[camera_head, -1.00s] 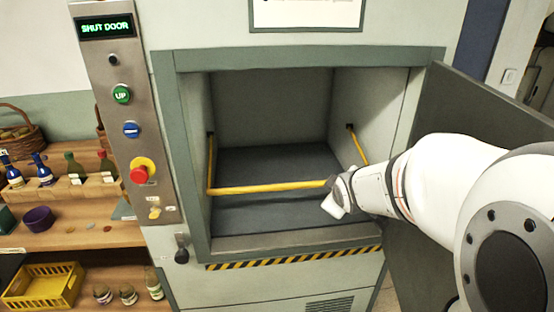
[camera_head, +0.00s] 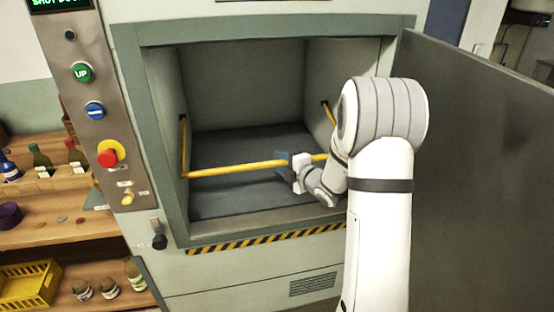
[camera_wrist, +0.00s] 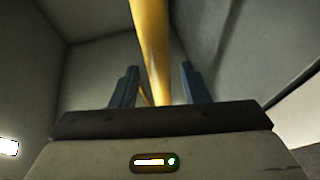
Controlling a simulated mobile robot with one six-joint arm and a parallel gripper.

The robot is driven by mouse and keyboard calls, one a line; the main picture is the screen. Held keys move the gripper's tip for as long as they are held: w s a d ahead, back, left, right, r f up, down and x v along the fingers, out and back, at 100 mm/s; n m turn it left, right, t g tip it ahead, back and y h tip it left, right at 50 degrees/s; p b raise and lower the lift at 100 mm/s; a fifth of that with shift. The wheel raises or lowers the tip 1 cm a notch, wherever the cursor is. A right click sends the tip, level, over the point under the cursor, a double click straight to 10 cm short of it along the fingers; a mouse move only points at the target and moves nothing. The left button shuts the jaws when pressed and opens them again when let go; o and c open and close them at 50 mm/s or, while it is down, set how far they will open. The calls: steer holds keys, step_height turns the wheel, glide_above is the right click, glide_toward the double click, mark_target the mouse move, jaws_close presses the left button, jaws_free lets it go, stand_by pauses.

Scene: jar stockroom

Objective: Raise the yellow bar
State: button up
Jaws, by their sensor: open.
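The yellow bar (camera_head: 235,169) runs low across the opening of the lift compartment, with side arms reaching back to pivots on both inner walls. My gripper (camera_head: 283,164) is inside the opening, at the bar right of its middle. In the wrist view the yellow bar (camera_wrist: 151,50) passes between the two blue-grey fingers of my gripper (camera_wrist: 158,86). The fingers are apart, one on each side of the bar, with room between them and it. My wrist hides a short part of the bar in the head view.
The open grey door (camera_head: 475,170) stands to the right of my arm. A control panel (camera_head: 92,110) with buttons is at the left. Shelves (camera_head: 50,215) with bottles and a yellow crate (camera_head: 30,286) are further left. The compartment floor (camera_head: 240,197) is bare.

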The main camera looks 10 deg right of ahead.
steer(key=shift+x, duration=1.45)
steer(key=shift+c, duration=0.4)
jaws_close()
